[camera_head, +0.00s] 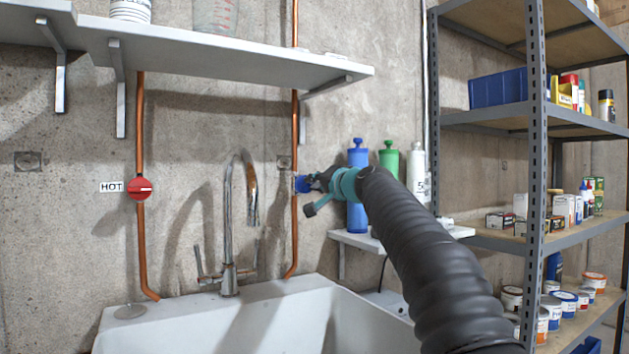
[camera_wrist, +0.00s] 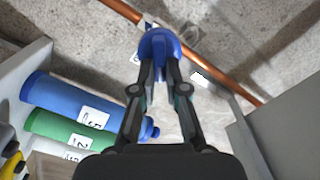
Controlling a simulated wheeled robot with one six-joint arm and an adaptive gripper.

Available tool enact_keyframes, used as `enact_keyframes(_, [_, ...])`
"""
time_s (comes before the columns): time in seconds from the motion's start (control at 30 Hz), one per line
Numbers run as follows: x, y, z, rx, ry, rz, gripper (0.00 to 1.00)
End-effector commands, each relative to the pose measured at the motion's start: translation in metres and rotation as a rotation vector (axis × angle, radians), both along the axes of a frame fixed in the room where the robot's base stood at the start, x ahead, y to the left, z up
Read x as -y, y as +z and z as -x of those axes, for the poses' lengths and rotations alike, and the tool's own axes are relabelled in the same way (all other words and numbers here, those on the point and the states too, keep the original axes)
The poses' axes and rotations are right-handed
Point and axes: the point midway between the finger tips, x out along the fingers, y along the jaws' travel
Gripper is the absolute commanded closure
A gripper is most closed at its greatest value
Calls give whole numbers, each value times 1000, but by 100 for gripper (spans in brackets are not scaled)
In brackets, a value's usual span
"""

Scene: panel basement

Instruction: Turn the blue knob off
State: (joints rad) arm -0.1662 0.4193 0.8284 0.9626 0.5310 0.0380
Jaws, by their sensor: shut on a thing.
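The blue knob (camera_head: 302,184) sits on the right copper pipe above the sink, partly hidden by my gripper in the head view. My gripper (camera_head: 317,183) reaches it from the right. In the wrist view the blue knob (camera_wrist: 160,46) is at the top centre, and the two fingers of my gripper (camera_wrist: 160,68) are closed on its sides. The direction of the knob's handle cannot be made out clearly.
A red knob (camera_head: 139,188) labelled HOT is on the left copper pipe. A chrome faucet (camera_head: 229,230) rises from the white sink (camera_head: 230,312). Blue (camera_head: 357,205) and green (camera_head: 389,160) bottles stand close by my arm. A metal shelf rack (camera_head: 537,130) is at right.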

Motion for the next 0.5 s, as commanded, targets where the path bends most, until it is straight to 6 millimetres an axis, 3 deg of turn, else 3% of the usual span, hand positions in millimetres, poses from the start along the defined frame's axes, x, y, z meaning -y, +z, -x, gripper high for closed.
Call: enact_keyframes(0.5, [2, -3, -1, -250, -1, -375, 100])
